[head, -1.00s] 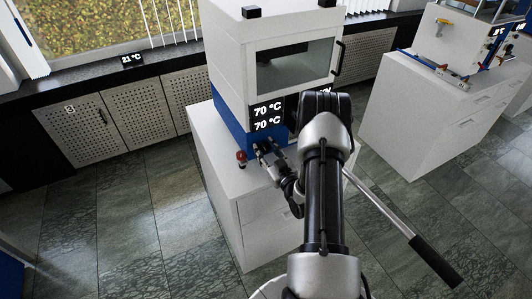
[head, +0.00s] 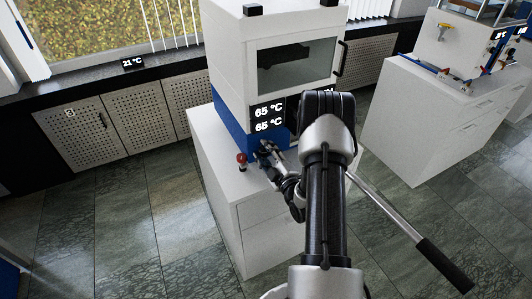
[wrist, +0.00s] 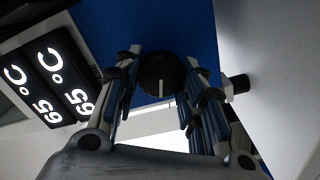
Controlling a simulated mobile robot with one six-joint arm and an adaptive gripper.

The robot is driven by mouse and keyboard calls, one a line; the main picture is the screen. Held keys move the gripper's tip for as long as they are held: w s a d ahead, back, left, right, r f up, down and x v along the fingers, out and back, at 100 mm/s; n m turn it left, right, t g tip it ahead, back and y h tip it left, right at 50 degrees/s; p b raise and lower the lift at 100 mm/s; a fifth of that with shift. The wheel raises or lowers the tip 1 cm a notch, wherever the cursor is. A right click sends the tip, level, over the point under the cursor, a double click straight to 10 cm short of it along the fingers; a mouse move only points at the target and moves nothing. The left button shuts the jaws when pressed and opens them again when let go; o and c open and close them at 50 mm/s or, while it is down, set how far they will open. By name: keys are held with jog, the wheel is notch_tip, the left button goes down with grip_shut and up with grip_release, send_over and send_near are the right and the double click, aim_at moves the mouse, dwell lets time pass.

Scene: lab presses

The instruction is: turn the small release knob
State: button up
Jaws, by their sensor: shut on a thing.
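A round black knob (wrist: 160,76) with a white pointer line sits on the blue face of the press (head: 232,122). My gripper (wrist: 163,72) is shut on this knob, one finger on each side, in the wrist view. A smaller black knob (wrist: 238,86) sticks out at the right, outside the fingers. I cannot tell from the frames which of the two is the release knob. In the head view my gripper (head: 263,150) is at the press's lower front, under the display (head: 268,117), which reads 65 °C twice; the knob is hidden there.
A red-topped knob (head: 241,158) stands on the white cabinet (head: 218,170) just left of my gripper. A long lever with a black handle (head: 443,265) reaches out to the right. Another bench (head: 410,130) stands at right.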

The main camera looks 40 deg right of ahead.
jog(key=shift+n, duration=0.8)
jog(key=o, duration=1)
jog(key=shift+o, duration=0.2)
jog(key=v, duration=1.2)
jog(key=shift+a, duration=0.1)
